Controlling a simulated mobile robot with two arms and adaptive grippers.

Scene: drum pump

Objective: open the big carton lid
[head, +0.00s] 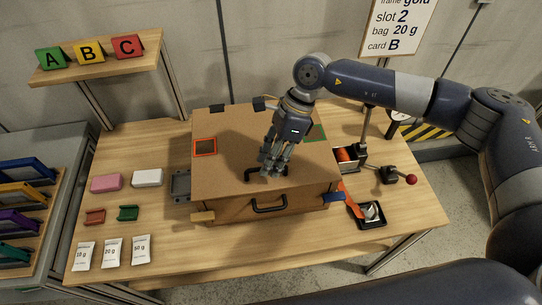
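The big carton (228,212) stands in the middle of the wooden table, with its brown lid (235,135) lying flat and closed on top. A black handle (269,206) is on the carton's front face. A second dark handle (250,174) is on the lid near its front edge, partly hidden by my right gripper. My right gripper (268,170) points down over the lid's front part, at this handle. Whether its fingers are open or closed on the handle is too small to tell. My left gripper is not in view.
Pink and white blocks (148,177), small red and green pieces and several weight bags (112,252) lie left of the carton. A lever with a red knob (411,179) and a black tray (370,214) stand to its right. A shelf (98,58) with A, B, C blocks is at the back left.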

